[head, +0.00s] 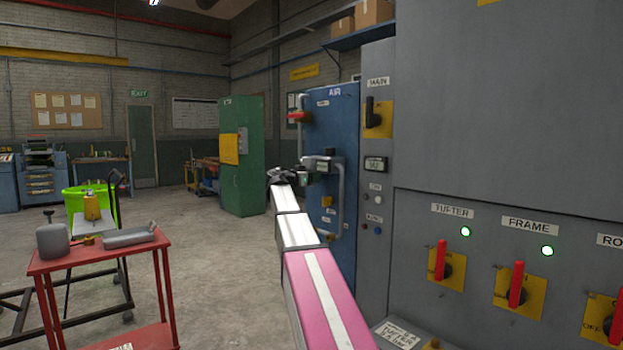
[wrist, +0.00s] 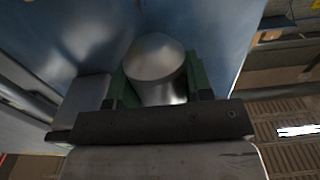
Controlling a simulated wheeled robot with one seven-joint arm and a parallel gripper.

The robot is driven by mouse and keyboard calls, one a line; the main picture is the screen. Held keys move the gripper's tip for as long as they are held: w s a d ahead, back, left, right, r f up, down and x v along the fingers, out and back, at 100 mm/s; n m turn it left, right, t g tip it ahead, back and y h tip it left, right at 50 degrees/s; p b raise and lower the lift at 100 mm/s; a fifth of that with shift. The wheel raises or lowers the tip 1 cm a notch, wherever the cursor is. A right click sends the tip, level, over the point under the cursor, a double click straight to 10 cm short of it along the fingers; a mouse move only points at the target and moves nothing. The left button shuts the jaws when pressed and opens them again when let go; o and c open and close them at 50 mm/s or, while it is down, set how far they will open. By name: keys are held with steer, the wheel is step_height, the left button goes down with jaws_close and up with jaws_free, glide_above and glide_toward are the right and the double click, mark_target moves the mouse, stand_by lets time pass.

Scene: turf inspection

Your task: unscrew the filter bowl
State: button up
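The filter bowl (wrist: 157,62) is a shiny silver cylinder with a rounded end in the wrist view. It stands between the two dark green fingers of my gripper (wrist: 160,82), with no gap showing on either side, so the gripper looks shut on it. The lower part of the bowl is hidden behind the dark bar of my gripper. In the head view my gripper (head: 290,176) is at the air unit (head: 325,164) on the blue AIR panel (head: 345,112). From there the arm hides the bowl.
A grey switch cabinet (head: 500,130) with red handles stands close on the right. A red lever (head: 299,117) sits on the AIR panel above my gripper. A red cart (head: 95,255) holding several items is at the left. Open floor lies between the cart and my arm.

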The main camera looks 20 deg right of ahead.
steer(key=shift+c, duration=0.7)
steer(key=shift+w+m+g, duration=0.2)
steer(key=shift+m+g, duration=0.2)
steer(key=shift+g, duration=0.2)
steer(key=m+g+h, duration=0.1)
steer(key=m+g, duration=0.1)
steer(key=g, duration=0.2)
steer(key=shift+m, duration=0.4)
steer(key=shift+s+m+g, duration=0.2)
steer(key=shift+m+g, duration=0.6)
steer(key=shift+g, duration=0.6)
